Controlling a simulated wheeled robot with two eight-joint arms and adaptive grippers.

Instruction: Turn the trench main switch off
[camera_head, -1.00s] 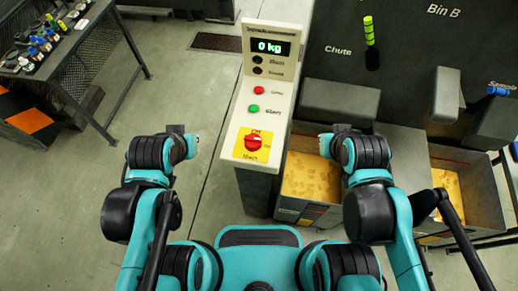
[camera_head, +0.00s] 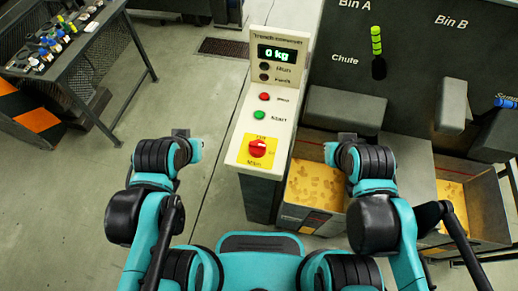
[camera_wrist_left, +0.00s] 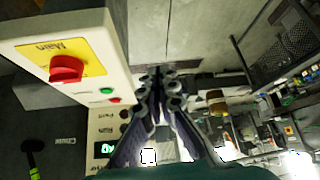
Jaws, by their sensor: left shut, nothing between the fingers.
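The main switch is a red rotary knob (camera_head: 258,147) on a yellow plate (camera_head: 243,152), at the near end of the white trench conveyor console (camera_head: 240,127). It shows at upper left in the left wrist view (camera_wrist_left: 67,68), with the word Main on its plate. I cannot tell its setting for certain. My left gripper (camera_wrist_left: 157,76) is shut and empty, apart from the console and to one side of it; in the head view its wrist is left of the console. My right wrist (camera_head: 335,153) is right of the console; its fingers cannot be made out.
The console carries a red button (camera_head: 264,97), a green Start button (camera_head: 259,115), dark lamps and a display (camera_head: 277,53) reading 0 kg. Bins with yellow pieces (camera_head: 315,188) stand to its right. A workbench (camera_head: 85,45) stands at upper left. Floor left of the console is clear.

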